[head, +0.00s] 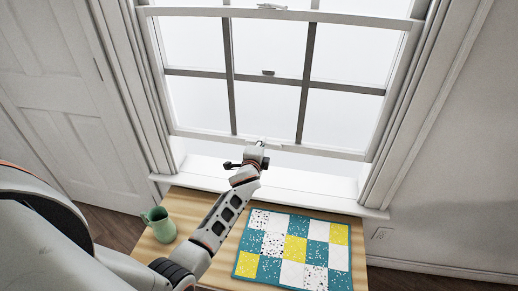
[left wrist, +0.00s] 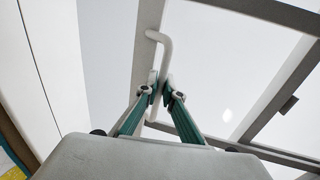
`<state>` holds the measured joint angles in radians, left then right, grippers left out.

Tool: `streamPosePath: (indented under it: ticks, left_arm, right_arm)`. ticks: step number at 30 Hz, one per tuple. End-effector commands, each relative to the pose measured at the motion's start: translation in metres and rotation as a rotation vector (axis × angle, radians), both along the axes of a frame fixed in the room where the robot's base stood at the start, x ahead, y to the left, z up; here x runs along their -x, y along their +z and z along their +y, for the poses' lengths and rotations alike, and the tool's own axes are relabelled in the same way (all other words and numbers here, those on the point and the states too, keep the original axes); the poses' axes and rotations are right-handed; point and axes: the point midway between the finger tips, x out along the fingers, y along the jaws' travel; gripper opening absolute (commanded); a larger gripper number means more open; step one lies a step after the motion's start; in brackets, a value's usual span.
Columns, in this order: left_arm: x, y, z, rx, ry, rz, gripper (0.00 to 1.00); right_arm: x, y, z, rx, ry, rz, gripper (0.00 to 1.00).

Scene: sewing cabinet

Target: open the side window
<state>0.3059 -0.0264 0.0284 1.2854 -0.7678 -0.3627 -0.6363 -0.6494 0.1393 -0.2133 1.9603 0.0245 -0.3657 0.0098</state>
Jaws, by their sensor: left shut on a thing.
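The side window (head: 270,146) has a white frame with dark grid bars, and its lower sash's bottom rail sits a little above the white sill (head: 290,182), with a bright gap between. My left gripper (head: 258,146) is at the middle of that rail. In the left wrist view my left gripper (left wrist: 161,92) has its two green-grey fingers shut around a white, bent-bar window handle (left wrist: 162,42) on the rail. The handle is mostly hidden by the gripper in the head view. My right gripper is not in view.
Below the sill stands a wooden cabinet top (head: 186,205). A green jug (head: 159,225) is at its left, near my left arm. A teal, yellow and white patchwork quilt (head: 293,249) lies flat on the right. A white panelled door (head: 60,90) is at the left.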

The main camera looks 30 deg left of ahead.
Motion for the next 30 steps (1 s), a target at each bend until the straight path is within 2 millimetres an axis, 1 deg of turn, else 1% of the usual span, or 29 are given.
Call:
streamPosePath:
  ticks: [1, 6, 12, 23, 24, 25, 30]
  left_arm:
    - [-0.002, 0.018, 0.001, -0.001, 0.000, -0.009, 0.00]
    - [-0.002, 0.031, 0.001, -0.002, 0.000, -0.008, 0.00]
    - [-0.002, 0.036, 0.001, -0.002, 0.001, -0.007, 0.00]
    - [-0.002, 0.036, 0.001, -0.002, 0.001, -0.007, 0.00]
    - [-0.002, 0.036, 0.001, -0.002, 0.001, -0.007, 0.17]
    - [-0.002, 0.035, 0.001, -0.002, 0.001, -0.007, 0.24]
    - [-0.001, 0.033, 0.001, -0.001, 0.000, -0.004, 0.24]
  right_arm:
    - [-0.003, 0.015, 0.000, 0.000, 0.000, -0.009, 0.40]
    - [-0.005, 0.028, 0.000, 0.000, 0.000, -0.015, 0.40]
    - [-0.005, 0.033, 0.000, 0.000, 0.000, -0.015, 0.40]
    - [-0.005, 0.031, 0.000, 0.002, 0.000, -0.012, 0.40]
    - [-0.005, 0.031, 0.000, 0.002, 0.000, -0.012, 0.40]
    - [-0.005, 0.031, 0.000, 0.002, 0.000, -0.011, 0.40]
    - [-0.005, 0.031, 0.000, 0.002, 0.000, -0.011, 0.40]
